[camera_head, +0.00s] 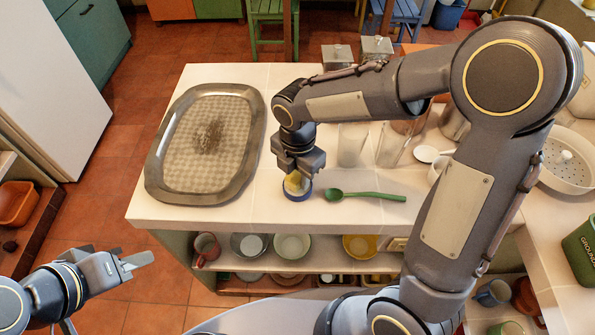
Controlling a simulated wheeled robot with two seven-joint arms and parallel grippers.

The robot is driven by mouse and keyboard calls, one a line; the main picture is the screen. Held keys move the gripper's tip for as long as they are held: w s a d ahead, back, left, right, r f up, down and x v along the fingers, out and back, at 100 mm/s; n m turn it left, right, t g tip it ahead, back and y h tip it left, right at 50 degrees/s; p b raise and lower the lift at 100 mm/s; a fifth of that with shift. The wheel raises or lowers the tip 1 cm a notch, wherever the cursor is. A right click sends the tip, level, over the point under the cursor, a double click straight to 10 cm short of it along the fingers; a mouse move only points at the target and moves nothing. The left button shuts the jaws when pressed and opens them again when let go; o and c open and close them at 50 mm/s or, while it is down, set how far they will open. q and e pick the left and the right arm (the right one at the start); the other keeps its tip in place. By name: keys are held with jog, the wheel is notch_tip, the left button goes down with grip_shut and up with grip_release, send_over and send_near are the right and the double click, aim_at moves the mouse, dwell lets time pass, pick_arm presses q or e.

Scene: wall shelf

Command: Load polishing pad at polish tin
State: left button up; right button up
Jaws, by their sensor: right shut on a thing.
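A small round blue polish tin (298,196) stands near the front edge of the white counter, right of the metal tray. My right gripper (297,178) points down right over the tin, shut on the polishing pad (292,183), of which only a pale yellow bit shows. The pad is at the tin's mouth; whether it touches the polish inside I cannot tell. The gripper hides the tin's back part. My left gripper (136,262) is at the lower left, over the floor in front of the counter, away from the tin. Whether its fingers are open or shut is unclear.
A large metal tray (166,185) lies left of the tin. A green spoon (365,196) lies close to its right. Glass jars (352,143) stand further back. Bowls (292,246) and a mug (206,249) are on the shelf below. My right arm covers much of the counter's right side.

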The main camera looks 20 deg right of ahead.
aim_at(298, 174)
jog(key=shift+s+f, duration=0.1)
jog(key=shift+f, duration=0.35)
dwell(1.7)
jog(key=shift+r, duration=0.1)
notch_tip(298, 174, up, 7)
jog(key=p, duration=0.5)
jog(key=shift+p, duration=0.35)
dwell(0.6)
